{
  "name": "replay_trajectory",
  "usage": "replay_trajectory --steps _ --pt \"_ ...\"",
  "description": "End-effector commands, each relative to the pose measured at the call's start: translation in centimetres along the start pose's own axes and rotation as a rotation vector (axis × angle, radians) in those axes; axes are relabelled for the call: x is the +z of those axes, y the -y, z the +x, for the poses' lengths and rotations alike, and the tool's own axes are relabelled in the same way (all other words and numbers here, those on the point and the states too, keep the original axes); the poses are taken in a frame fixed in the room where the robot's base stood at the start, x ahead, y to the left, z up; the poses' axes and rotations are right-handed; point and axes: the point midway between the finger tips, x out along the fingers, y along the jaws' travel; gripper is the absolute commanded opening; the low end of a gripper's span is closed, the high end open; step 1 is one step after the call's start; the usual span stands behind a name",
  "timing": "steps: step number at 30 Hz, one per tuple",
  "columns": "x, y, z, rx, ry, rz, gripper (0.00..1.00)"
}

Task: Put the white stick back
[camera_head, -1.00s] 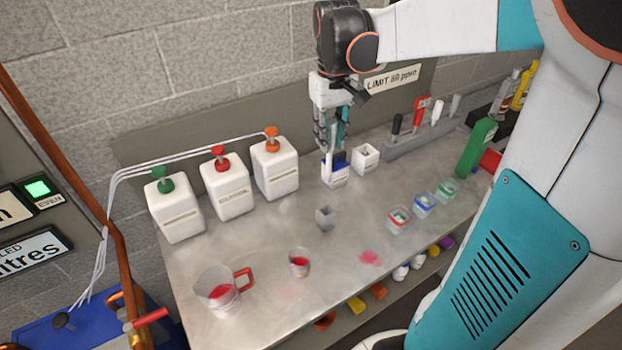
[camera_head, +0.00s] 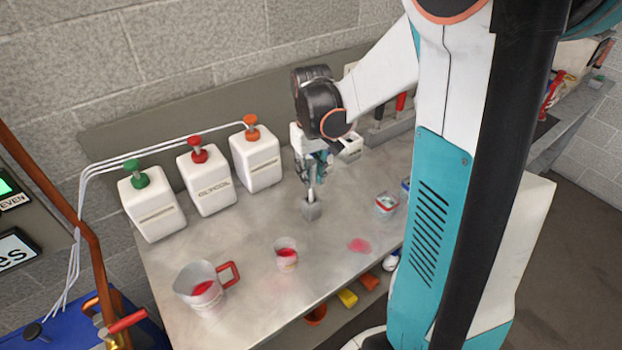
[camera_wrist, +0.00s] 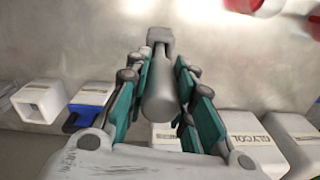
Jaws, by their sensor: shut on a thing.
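My gripper (camera_head: 311,168) is shut on the white stick (camera_head: 311,191) and points down over the bench. In the wrist view the stick (camera_wrist: 160,95) lies between the teal finger pads of my gripper (camera_wrist: 159,88), its thick rounded end toward the camera. Its thinner end meets a small grey block (camera_wrist: 160,35). In the head view this grey block (camera_head: 311,210) stands on the metal bench, right under the stick. I cannot tell whether the stick's end is inside the block or only touches it.
White jugs with green (camera_head: 152,205), red (camera_head: 211,183) and orange (camera_head: 254,158) pumps stand left of my gripper. A measuring jug (camera_head: 201,288) and a small cup (camera_head: 286,255) hold red liquid in front. A white open box (camera_wrist: 42,101) and a blue-and-white box (camera_wrist: 90,105) stand nearby.

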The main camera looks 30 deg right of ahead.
Motion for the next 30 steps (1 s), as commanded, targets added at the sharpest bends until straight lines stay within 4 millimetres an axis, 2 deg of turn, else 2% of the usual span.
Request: replay_trajectory --steps 1,3,14,15,17,26,30 --pt "-0.05 -0.01 0.94 0.000 0.000 0.000 0.00" --pt "-0.02 -0.01 1.36 0.000 0.000 0.000 0.00" --pt "0.00 0.00 1.64 0.000 0.000 0.000 0.00" --pt "0.00 0.00 1.57 0.000 0.000 0.000 0.29" --pt "0.00 0.00 1.53 0.000 0.000 0.000 0.43" --pt "0.00 0.00 1.49 0.000 0.000 0.000 0.43" --pt "0.00 0.00 0.83 0.000 0.000 0.000 0.43"
